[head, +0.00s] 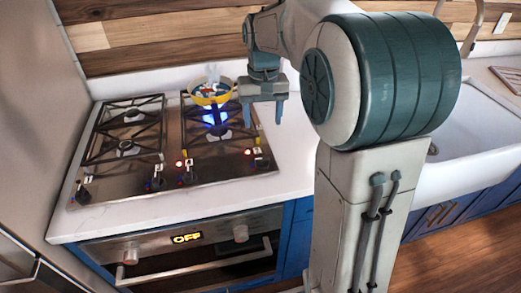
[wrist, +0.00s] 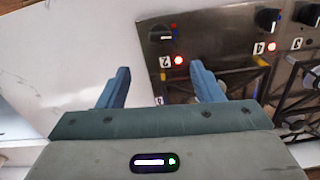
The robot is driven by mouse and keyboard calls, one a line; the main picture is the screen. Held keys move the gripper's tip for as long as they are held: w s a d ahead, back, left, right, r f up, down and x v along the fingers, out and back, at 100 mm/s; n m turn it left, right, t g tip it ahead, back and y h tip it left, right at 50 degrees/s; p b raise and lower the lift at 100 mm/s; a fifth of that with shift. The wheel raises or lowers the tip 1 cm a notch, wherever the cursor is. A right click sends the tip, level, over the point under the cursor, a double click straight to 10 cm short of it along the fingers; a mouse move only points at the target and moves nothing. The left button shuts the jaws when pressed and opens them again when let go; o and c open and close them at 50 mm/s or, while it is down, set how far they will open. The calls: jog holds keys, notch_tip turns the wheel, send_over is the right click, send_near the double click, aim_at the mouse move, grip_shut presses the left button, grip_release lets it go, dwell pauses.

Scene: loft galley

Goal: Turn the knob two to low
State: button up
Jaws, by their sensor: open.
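Knob two (wrist: 162,36) is the dark knob beside the label that reads as "2", with a lit red light next to it, in the wrist view. In the head view I take it to be the rightmost knob (head: 262,162) on the stove's front edge. My gripper (head: 262,112) is open and empty, above the right side of the stove, behind and above that knob. In the wrist view its two blue fingertips (wrist: 161,75) are spread apart, and the knob lies beyond the gap between them. The gripper does not appear to touch the knob. Its exact setting is too small to read.
The steel stove (head: 128,187) has several knobs; another (wrist: 268,19), labelled 4, also has a lit red light. A yellow pot (head: 208,98) stands over a blue flame (head: 216,117) at the back right, close to my gripper. The white counter (head: 290,165) right of the stove is clear.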

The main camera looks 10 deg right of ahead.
aim_at(263, 158)
notch_tip(263, 158, down, 14)
jog(key=shift+r+p, duration=0.1)
jog(key=shift+p, duration=0.2)
jog(key=c, duration=1)
